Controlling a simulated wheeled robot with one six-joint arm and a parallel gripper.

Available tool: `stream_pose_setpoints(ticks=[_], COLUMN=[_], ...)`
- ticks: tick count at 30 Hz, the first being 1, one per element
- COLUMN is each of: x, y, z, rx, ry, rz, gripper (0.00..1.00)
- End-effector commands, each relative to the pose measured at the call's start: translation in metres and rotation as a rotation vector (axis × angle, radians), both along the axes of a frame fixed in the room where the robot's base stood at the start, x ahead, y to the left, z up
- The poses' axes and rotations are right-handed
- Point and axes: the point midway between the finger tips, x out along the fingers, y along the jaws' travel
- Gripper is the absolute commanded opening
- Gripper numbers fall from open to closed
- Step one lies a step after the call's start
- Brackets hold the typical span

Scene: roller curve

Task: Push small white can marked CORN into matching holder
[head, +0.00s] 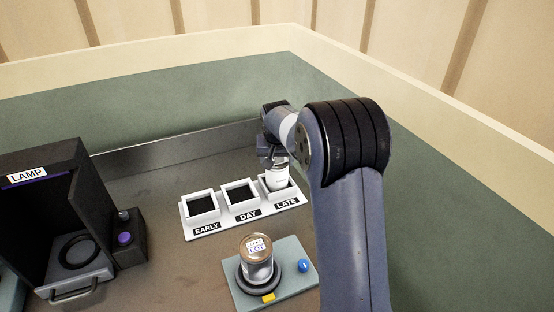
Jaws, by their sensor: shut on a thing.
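A small white can (276,181) stands upright in the LATE compartment of the white holder (186,221); its lower part is hidden by the compartment's front wall. Its marking is too small to read. My gripper (278,163) is above the LATE compartment, shut on the top of this can. The fingers are small and partly hidden in this view. The holder's EARLY compartment (202,204) and DAY compartment (240,196) look empty and dark inside.
A metal can (258,268) with a LOT label stands on a black ring on a grey-green plate (294,254) with a blue knob (305,266) and a yellow tab. A dark LAMP box (70,169) stands at left. The bench behind the holder is clear up to a metal back strip.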

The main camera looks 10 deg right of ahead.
Motion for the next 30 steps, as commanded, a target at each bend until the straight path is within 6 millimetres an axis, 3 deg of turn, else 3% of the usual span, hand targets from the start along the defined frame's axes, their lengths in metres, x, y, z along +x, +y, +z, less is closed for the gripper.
stream_pose_setpoints(ticks=[14, 15, 23, 28, 30], x=[0.0006, 0.0007, 0.0003, 0.0002, -0.0003], y=[0.0000, 0.0000, 0.0000, 0.0000, 0.0000], z=[-0.0001, 0.0000, -0.0009, -0.0012, -0.0024], rx=[0.000, 0.000, 0.000, 0.000, 0.000], ry=[-0.003, -0.003, -0.002, -0.001, 0.002], rz=[0.000, 0.000, 0.000, 0.000, 0.000], gripper=[0.12, 0.69, 0.90, 0.91, 0.96])
